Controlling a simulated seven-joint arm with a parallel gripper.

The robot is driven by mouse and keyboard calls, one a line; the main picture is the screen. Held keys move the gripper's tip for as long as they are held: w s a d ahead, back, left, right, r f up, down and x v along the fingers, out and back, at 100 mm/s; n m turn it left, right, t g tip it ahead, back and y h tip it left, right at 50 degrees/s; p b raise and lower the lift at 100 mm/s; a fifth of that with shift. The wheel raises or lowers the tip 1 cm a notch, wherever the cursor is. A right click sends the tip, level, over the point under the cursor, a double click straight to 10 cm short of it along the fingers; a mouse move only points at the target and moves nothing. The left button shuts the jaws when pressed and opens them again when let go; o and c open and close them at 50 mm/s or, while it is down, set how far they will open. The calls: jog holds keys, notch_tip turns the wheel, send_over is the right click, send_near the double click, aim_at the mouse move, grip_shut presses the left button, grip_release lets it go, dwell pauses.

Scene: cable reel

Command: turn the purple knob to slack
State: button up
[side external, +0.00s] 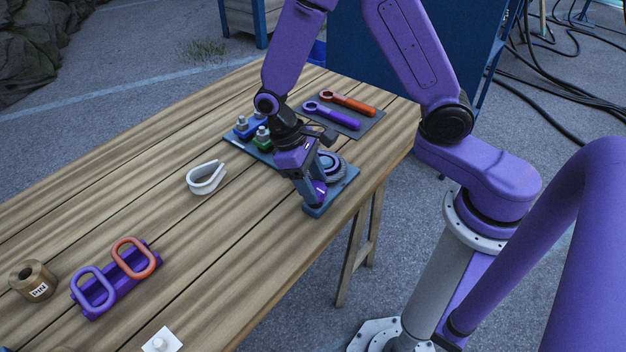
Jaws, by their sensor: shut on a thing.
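The purple knob (320,191) is at the near end of a blue-grey base plate (346,183) on the wooden table. My gripper (311,193) points down over this end of the plate and is shut on the knob. The gripper's body and fingers hide much of the knob, so its pointer or marks cannot be read. A grey ringed round part (332,166), perhaps the reel, sits on the plate just behind the gripper and is partly hidden.
Blue (242,127) and green (262,142) bolt-topped blocks stand at the plate's far end. A dark tray (368,124) holds purple and orange wrenches. A pale loop (206,177), a purple rack (117,282) with two oval rings, and a brown spool (33,281) lie leftward.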

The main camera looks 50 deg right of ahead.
jog(key=n+h, duration=0.1)
jog(key=n, duration=0.2)
jog(key=n+t, duration=0.1)
jog(key=n, duration=0.1)
jog(key=shift+a+n+h, duration=0.2)
jog(key=shift+n+h, duration=0.2)
jog(key=n+t, duration=0.1)
jog(key=n, duration=0.1)
jog(key=n+h, duration=0.1)
jog(key=n, duration=0.1)
jog(key=shift+s+t, duration=0.2)
jog(key=shift+t, duration=0.2)
jog(key=n+t, duration=0.1)
jog(key=n, duration=0.4)
jog(key=shift+s+a+t, duration=0.1)
jog(key=shift+t, duration=0.3)
jog(key=shift+s+n+t, duration=0.1)
jog(key=shift+n+t, duration=0.6)
jog(key=shift+n, duration=1.2)
jog(key=o, duration=1)
